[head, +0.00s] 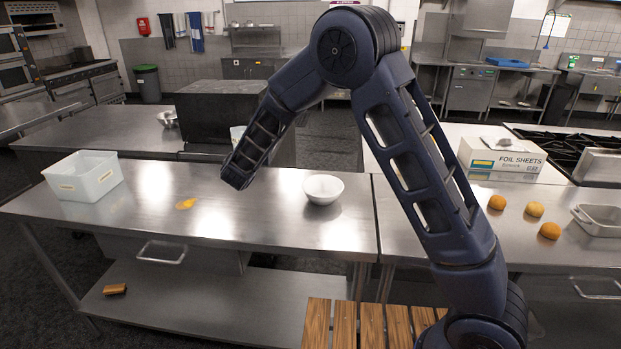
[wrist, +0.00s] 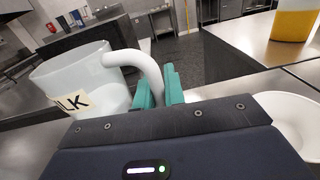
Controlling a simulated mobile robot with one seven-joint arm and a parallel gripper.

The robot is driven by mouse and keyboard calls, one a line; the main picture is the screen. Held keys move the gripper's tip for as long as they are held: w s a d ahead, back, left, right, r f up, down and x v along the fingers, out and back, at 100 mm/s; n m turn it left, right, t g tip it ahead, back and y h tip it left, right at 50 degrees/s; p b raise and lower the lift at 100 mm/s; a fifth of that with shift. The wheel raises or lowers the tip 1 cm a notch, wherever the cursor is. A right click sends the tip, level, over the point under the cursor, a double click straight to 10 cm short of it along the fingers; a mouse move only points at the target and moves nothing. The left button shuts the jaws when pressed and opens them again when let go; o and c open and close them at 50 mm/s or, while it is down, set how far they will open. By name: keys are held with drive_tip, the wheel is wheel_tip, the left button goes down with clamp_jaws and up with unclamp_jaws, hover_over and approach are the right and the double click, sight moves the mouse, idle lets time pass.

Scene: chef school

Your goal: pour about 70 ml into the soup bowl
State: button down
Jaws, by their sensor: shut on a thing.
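My gripper (wrist: 159,88) has its teal fingers shut on the white handle of a pale, translucent jug (wrist: 55,75). The jug hangs to the left of the fingers in the wrist view, and its label shows the letters "LK". Its spout and the amount inside cannot be made out clearly. The white soup bowl (head: 323,189) stands on the steel table right of my arm's end in the head view. Part of the bowl (wrist: 292,118) also shows at the right edge of the wrist view, apart from the jug. My fingers are hidden in the head view.
A white bin (head: 84,178) stands at the table's left. An orange-yellow patch (head: 186,203) lies on the steel top. A container of orange-yellow contents (wrist: 293,22) stands at the wrist view's upper right.

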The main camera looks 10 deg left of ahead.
sight(304, 184)
drive_tip(key=d+f+m+g+h, duration=0.1)
drive_tip(key=d+f+m+h, duration=0.1)
drive_tip(key=d+f+h, duration=0.1)
drive_tip(key=d+f+m+g+h, duration=0.1)
drive_tip(key=d+f+m+h, duration=0.1)
drive_tip(key=d+f+h, duration=0.2)
drive_tip(key=w+d+f+m+g+h, duration=0.1)
drive_tip(key=d+f+m+h, duration=0.1)
drive_tip(key=d, duration=0.5)
drive_tip(key=shift+w+d+f+m+g+h, duration=0.1)
drive_tip(key=shift+f+m+g+h, duration=0.3)
drive_tip(key=shift+f+h, duration=0.35)
drive_tip(key=shift+d+f+y, duration=0.1)
drive_tip(key=shift+d+y, duration=0.05)
drive_tip(key=shift+y, duration=0.1)
drive_tip(key=shift+d+f+m, duration=0.25)
drive_tip(key=shift+m, duration=0.65)
drive_tip(key=shift+s+d+r+m+g+y, duration=0.3)
drive_tip(key=shift+r+m+y, duration=0.1)
drive_tip(key=shift+m, duration=0.4)
drive_tip(key=shift+d+f+m+y, duration=0.35)
drive_tip(key=shift+f+m, duration=0.1)
drive_tip(key=shift+m, duration=0.35)
drive_tip(key=m, duration=0.1)
drive_tip(key=m+y, duration=0.1)
drive_tip(key=m, duration=0.1)
drive_tip(key=shift+r, duration=0.3)
drive_tip(key=shift+a+f+m+g+y, duration=0.1)
drive_tip(key=shift+a+m+g+y, duration=0.2)
drive_tip(key=shift+a+m+y, duration=0.15)
